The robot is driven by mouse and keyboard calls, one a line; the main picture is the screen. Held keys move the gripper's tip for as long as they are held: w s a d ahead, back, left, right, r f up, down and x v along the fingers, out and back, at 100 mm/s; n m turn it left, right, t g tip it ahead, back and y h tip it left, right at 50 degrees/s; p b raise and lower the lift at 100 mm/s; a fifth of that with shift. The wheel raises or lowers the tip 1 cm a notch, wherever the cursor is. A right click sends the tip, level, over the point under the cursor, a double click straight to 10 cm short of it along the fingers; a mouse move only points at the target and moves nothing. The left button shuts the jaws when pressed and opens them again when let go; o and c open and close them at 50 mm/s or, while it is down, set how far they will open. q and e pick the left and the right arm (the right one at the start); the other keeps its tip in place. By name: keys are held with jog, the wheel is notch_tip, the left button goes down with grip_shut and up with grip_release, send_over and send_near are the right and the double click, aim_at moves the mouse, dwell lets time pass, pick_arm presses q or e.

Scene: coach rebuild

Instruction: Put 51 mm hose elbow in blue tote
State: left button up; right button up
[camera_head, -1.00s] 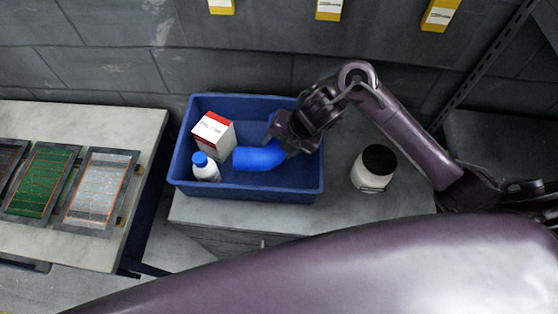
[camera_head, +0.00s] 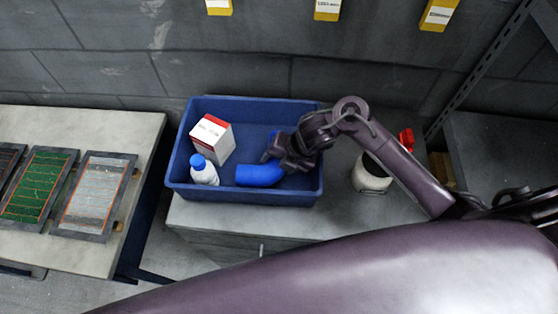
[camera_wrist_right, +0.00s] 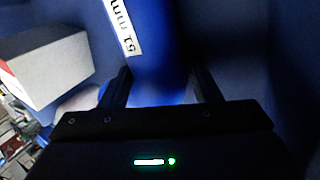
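The blue 51 mm hose elbow (camera_head: 260,175) is inside the blue tote (camera_head: 240,196), low, towards its front right. In the right wrist view the elbow (camera_wrist_right: 158,45) carries a white "51 mm" label and lies between the two fingers. My right gripper (camera_head: 288,160) is inside the tote with its fingers against the elbow's sides; it also shows in the right wrist view (camera_wrist_right: 160,85). The elbow's underside is hidden, so I cannot tell whether it touches the tote floor. My left gripper is not in view.
In the tote, left of the elbow, are a red-and-white box (camera_head: 212,138) and a white bottle with a blue cap (camera_head: 204,172). A dark-lidded white jar (camera_head: 370,180) stands right of the tote, partly behind my arm. Framed panels (camera_head: 95,195) lie on the left table.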

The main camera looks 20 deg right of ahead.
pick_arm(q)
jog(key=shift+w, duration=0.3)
pick_arm(e)
jog(key=shift+o, duration=0.3)
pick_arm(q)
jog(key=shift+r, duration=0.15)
pick_arm(e)
jog(key=shift+r, duration=0.1)
pick_arm(q)
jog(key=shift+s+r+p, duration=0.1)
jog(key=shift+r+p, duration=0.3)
jog(key=shift+p, duration=0.1)
pick_arm(e)
jog(key=v, duration=1.2)
